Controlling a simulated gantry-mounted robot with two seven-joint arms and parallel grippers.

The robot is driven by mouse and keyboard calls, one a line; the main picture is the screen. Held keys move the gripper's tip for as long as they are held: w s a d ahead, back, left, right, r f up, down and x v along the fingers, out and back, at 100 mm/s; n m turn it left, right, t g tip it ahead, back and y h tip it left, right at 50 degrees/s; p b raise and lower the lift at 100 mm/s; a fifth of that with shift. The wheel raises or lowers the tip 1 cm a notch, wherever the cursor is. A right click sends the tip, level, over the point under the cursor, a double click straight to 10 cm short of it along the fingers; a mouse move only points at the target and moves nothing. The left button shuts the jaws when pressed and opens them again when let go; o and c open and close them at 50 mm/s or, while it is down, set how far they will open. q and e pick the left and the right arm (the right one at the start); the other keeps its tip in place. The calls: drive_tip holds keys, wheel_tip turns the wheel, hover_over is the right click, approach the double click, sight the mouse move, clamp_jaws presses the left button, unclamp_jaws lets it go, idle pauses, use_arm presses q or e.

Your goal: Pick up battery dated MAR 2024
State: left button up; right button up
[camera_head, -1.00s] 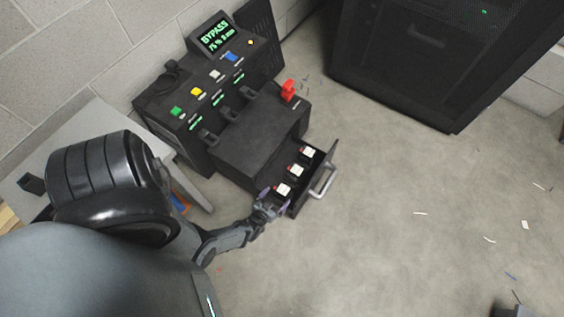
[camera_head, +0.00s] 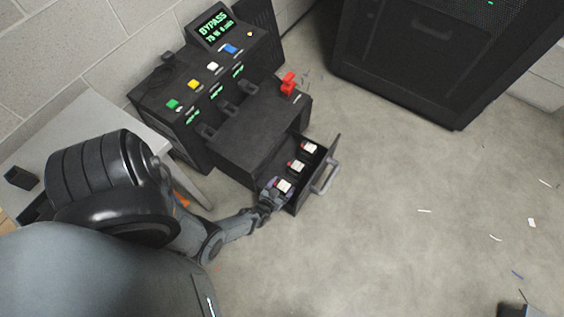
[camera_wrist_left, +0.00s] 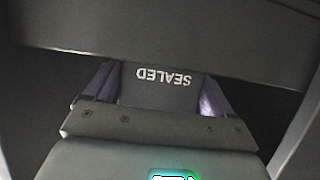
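The open drawer (camera_head: 296,202) of the black cabinet holds three dark batteries with white labels in a row. They are a near battery (camera_head: 284,187), a middle battery (camera_head: 297,166) and a far battery (camera_head: 309,148). No date is readable on them. My left gripper (camera_head: 274,188) is at the near battery, inside the drawer's near end. In the left wrist view, its purple fingers (camera_wrist_left: 157,90) stand on either side of a dark block marked SEALED (camera_wrist_left: 155,90). I cannot tell whether they grip it. My right gripper is not in view.
The drawer has a grey handle (camera_head: 325,178) on its front. The cabinet has a lit BYPASS screen (camera_head: 214,26), coloured buttons and a red switch (camera_head: 289,83). A grey table (camera_head: 95,125) stands left, a black rack (camera_head: 420,60) at the back. The right floor is mostly clear.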

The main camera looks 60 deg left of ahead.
use_arm(q)
drive_tip(key=c, duration=1.2)
drive_tip(key=shift+w+r, duration=0.1)
drive_tip(key=shift+w, duration=0.05)
drive_tip(key=shift+c, duration=0.2)
